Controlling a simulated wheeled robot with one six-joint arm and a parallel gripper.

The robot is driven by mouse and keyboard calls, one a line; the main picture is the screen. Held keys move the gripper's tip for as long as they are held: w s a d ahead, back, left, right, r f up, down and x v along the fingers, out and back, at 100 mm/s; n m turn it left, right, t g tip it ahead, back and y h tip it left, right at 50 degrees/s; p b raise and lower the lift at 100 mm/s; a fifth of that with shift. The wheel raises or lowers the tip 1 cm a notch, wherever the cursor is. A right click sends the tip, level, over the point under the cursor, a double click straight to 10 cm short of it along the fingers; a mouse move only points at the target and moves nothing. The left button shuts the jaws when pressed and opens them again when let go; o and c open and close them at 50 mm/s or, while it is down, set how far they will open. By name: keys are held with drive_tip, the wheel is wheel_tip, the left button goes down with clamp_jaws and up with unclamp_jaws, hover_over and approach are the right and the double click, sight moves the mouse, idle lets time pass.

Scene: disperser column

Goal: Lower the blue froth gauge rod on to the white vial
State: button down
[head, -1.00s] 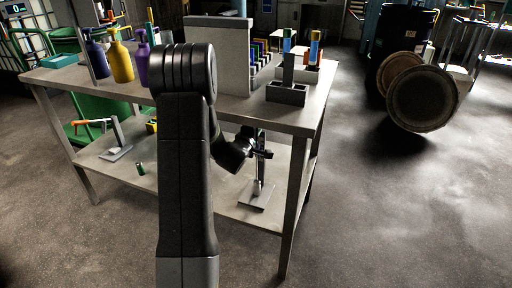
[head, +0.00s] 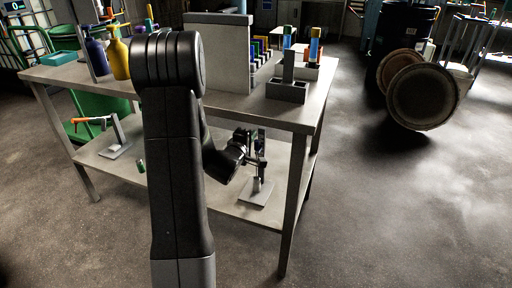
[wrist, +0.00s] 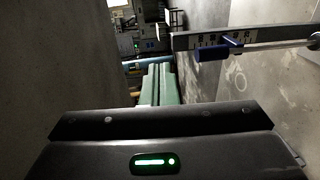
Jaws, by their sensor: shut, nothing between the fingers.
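A stand with a grey base plate (head: 257,194) and a dark upright is on the lower shelf, at its right end. A small pale piece (head: 256,185), seemingly the white vial, stands on that plate. My gripper (head: 250,158) is at the upright, above the plate; its fingers are small and dark there, and contact cannot be told. In the wrist view a dark bar with white scale marks (wrist: 240,37) crosses the upper right, with a blue cylinder (wrist: 212,54), perhaps part of the froth gauge rod, under it. The gripper is shut and empty. The vial does not show in the wrist view.
The tabletop (head: 225,103) lies close above my gripper, and a table leg (head: 293,205) stands right of the stand. Another stand with an orange-tipped bar (head: 95,120) is further left on the shelf. A small green piece (head: 141,166) lies near the shelf's front edge.

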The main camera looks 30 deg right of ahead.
drive_tip(key=f+v, duration=0.1)
drive_tip(key=v, duration=0.9)
idle(0.4)
drive_tip(key=r+x, duration=0.1)
drive_tip(key=x, duration=1)
